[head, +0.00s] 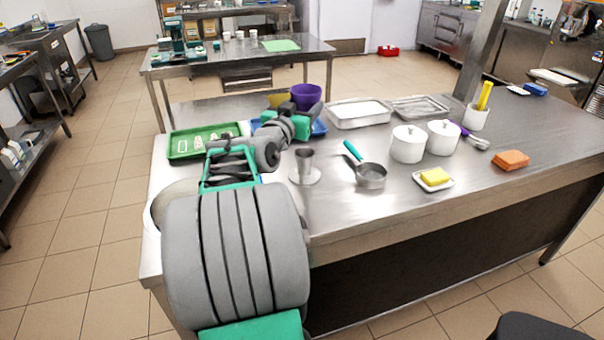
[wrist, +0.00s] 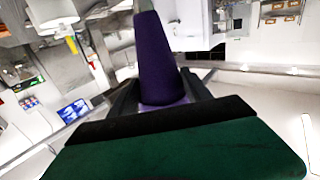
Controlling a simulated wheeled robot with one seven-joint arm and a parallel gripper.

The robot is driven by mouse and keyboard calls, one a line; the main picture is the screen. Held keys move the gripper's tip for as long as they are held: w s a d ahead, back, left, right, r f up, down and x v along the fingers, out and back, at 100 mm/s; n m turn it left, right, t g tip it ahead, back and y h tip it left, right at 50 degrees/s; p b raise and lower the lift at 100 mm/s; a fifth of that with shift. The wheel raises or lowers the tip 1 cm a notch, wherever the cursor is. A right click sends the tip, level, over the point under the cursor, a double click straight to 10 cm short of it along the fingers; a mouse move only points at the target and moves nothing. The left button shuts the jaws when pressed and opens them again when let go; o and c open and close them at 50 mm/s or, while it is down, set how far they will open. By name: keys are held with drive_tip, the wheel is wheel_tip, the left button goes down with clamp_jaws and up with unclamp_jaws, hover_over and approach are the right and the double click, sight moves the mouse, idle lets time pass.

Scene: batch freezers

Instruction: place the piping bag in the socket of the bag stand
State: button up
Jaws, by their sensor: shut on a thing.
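The piping bag (wrist: 160,60) is a dark purple cone held between the fingers of my gripper (wrist: 158,95) in the wrist view. Its narrow end, with a grey tip, points away from the gripper. The bag stand (head: 305,168), a small metal cup on a round base, stands upright on the table just right of my arm. Its socket shows no bag in it.
White lidded pots (head: 408,145), a butter dish (head: 434,180) and metal trays (head: 358,114) are farther right.

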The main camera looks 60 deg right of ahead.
wheel_tip(320, 180, down, 10)
drive_tip(key=shift+r, duration=0.2)
drive_tip(key=o, duration=1.3)
drive_tip(key=shift+o, duration=0.2)
drive_tip(key=a+b, duration=0.2)
drive_tip(key=a, duration=1)
drive_tip(key=shift+s, duration=0.4)
